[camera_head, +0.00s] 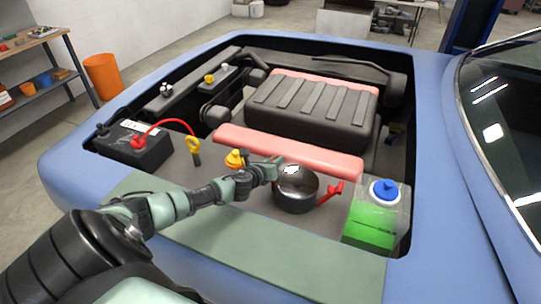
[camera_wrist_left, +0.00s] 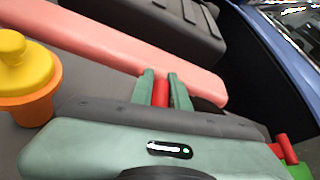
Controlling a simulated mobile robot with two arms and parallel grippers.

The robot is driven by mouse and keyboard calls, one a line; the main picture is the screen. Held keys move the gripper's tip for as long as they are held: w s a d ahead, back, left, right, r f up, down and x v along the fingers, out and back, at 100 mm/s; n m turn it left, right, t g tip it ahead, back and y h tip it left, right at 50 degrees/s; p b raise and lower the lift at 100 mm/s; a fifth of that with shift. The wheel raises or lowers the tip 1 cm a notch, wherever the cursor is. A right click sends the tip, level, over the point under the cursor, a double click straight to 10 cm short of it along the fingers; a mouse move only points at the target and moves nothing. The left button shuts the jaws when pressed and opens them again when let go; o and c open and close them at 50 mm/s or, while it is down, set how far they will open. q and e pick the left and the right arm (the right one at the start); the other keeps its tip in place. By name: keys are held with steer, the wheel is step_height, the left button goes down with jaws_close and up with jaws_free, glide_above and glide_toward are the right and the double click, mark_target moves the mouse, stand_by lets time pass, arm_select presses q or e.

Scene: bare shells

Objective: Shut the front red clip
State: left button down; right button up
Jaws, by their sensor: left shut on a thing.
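A round black housing (camera_head: 296,198) with a shiny dark lid sits in the engine bay. One red clip (camera_head: 332,190) sticks out from its right side. My left gripper (camera_head: 277,161) reaches in from the left to the upper left edge of the housing. In the left wrist view its two green fingers (camera_wrist_left: 161,89) are shut on a red clip (camera_wrist_left: 160,92), which stands between them. In the head view my fingers hide most of this clip. I cannot tell how far it is tilted. My right gripper is in neither view.
A long pink-red bar (camera_head: 290,152) runs just behind the housing. A yellow cap (camera_head: 235,158) stands left of my gripper. A yellow dipstick ring (camera_head: 193,146), a black battery (camera_head: 135,146) and a green-filled tank (camera_head: 376,217) surround it. A green mat (camera_head: 270,255) covers the front edge.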

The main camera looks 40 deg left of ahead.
arm_select(q)
steer(key=shift+w+d+m+p, duration=0.2)
steer(key=shift+d+m+p, duration=0.2)
steer(key=shift+d+p, duration=0.2)
steer(key=c, duration=1.4)
jaws_free()
steer(key=shift+o, duration=0.2)
steer(key=shift+s, duration=0.1)
steer(key=v, duration=0.7)
steer(key=shift+s+d+r, duration=0.2)
steer(key=shift+d, duration=0.1)
